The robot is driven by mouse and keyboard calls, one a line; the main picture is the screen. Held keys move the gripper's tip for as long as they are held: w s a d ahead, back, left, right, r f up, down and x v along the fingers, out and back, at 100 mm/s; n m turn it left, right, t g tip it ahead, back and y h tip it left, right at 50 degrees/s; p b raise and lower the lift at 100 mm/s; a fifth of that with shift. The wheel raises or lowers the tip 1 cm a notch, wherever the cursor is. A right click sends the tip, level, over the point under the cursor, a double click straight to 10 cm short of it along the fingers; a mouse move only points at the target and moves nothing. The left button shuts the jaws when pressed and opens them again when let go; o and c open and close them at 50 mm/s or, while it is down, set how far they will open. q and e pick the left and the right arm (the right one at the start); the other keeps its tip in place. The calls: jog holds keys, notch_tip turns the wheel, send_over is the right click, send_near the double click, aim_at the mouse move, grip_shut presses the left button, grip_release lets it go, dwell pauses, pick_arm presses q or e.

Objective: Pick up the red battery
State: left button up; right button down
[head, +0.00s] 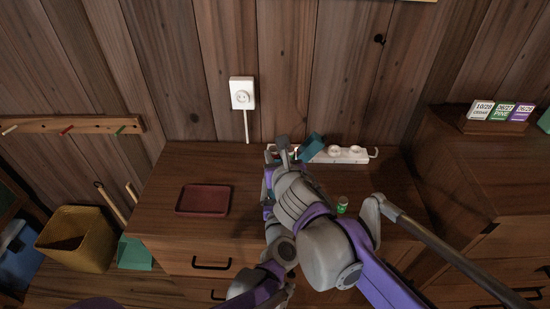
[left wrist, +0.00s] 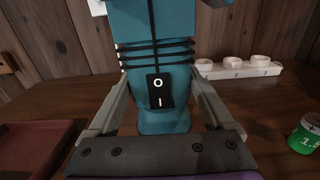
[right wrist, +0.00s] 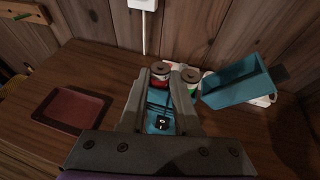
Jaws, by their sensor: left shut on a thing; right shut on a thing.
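The red battery (right wrist: 160,84) shows in the right wrist view, upright between my right gripper's (right wrist: 162,82) fingertips, which are shut on it. A green battery (right wrist: 192,91) shows just right of those fingers; its base is hidden. A teal device (left wrist: 160,30) with black ridges and a black switch fills the left wrist view, and my left gripper (left wrist: 160,100) is shut on its body. That device also shows below, between my right fingers. In the head view the right gripper (head: 283,150) is over the back of the cabinet top; my arm hides the red battery and most of the left gripper.
Another green battery (head: 342,205) stands right of my arm. A dark red tray (head: 204,199) lies at left on the cabinet top. A wall socket (head: 242,94) is above.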

pick_arm(q)
jog(key=shift+s+f, duration=0.1)
pick_arm(e)
jog(key=shift+d+f, duration=0.15)
dwell(0.4)
pick_arm(q)
jog(key=o, duration=1.4)
jog(key=shift+o, duration=0.8)
pick_arm(e)
notch_tip(320, 180, up, 10)
